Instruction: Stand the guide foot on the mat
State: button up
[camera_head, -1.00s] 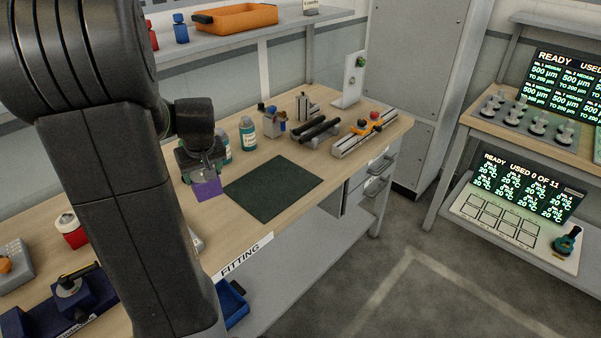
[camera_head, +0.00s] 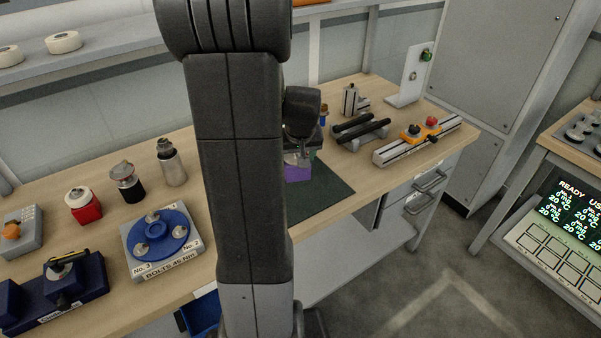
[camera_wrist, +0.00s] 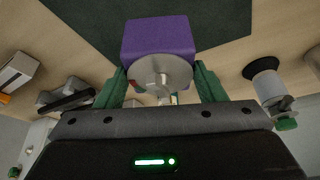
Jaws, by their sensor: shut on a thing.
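The guide foot (camera_head: 297,173) is a purple block with a round silver disc and a short metal stem. My gripper (camera_wrist: 160,85) has its green fingers shut on it, as the wrist view (camera_wrist: 160,38) shows. In the head view my gripper (camera_head: 300,152) holds it with the purple part down. The dark green mat (camera_head: 332,192) lies on the bench, partly hidden by my arm. The foot appears in front of the mat's visible part; whether it touches the mat, I cannot tell. The mat (camera_wrist: 225,18) also shows behind the block in the wrist view.
Black rollers (camera_head: 360,130) and a rail with an orange clamp (camera_head: 415,142) stand right of the mat. A blue disc fixture (camera_head: 160,236) and a red-based container (camera_head: 84,206) stand left. My arm hides the middle of the bench.

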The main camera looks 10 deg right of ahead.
aim_at(297, 169)
jog(key=shift+f, duration=2.7)
jog(key=shift+f, duration=0.1)
jog(key=shift+f, duration=0.15)
jog(key=o, duration=1.4)
jog(key=shift+s+r, duration=0.1)
jog(key=shift+r, duration=0.5)
jog(key=v, duration=1.1)
jog(key=shift+s, duration=0.2)
